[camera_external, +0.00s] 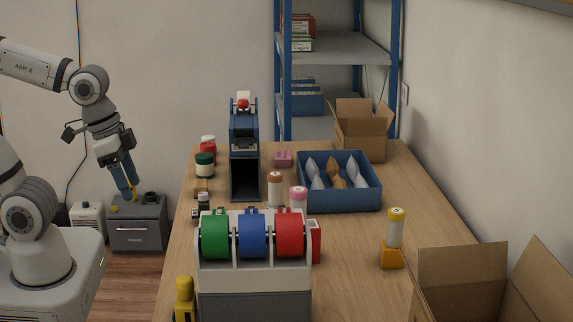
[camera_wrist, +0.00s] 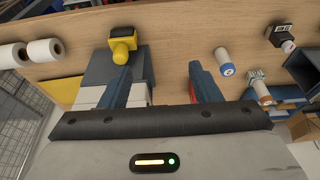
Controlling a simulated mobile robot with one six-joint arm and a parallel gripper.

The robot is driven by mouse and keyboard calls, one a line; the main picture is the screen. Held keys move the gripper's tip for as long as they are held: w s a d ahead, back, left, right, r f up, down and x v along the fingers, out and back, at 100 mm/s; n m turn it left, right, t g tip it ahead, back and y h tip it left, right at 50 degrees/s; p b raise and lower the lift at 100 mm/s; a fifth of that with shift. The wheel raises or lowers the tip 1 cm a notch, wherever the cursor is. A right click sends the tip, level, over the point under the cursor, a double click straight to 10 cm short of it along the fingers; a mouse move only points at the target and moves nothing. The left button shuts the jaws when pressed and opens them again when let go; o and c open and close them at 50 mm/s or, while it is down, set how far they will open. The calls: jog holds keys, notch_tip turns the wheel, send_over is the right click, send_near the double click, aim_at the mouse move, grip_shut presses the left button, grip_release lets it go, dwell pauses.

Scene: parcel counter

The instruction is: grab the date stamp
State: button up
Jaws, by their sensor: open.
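A small black and pale item, which looks like the date stamp (camera_external: 203,204), stands near the left edge of the counter. My gripper (camera_external: 131,194) hangs left of the counter, well apart from the stamp. In the wrist view, its two blue fingers (camera_wrist: 158,68) are spread, with nothing held between them.
A tape dispenser (camera_external: 254,285) with coloured rolls and a yellow tool (camera_external: 185,298) stand at the near end. A dark blue upright machine (camera_external: 244,135), jars (camera_external: 205,165) and a blue tray (camera_external: 340,204) crowd the far side. Open cartons (camera_external: 462,270) stand right. Clear wood lies mid-right.

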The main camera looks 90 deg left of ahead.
jog(key=shift+o, duration=1.1)
jog(key=n+g+b, duration=0.1)
jog(key=g+b, duration=0.2)
jog(key=b, duration=0.3)
send_over(203, 209)
jog(key=s+a, duration=0.1)
jog(key=a, duration=0.1)
notch_tip(203, 209, down, 15)
jog(key=shift+a, duration=0.15)
jog(key=shift+s+a+f, duration=0.1)
jog(key=shift+f, duration=0.2)
jog(key=f, duration=0.4)
jog(key=w+f, duration=0.1)
jog(key=f, duration=0.2)
jog(key=shift+f+p, duration=0.1)
jog(key=shift+p, duration=0.3)
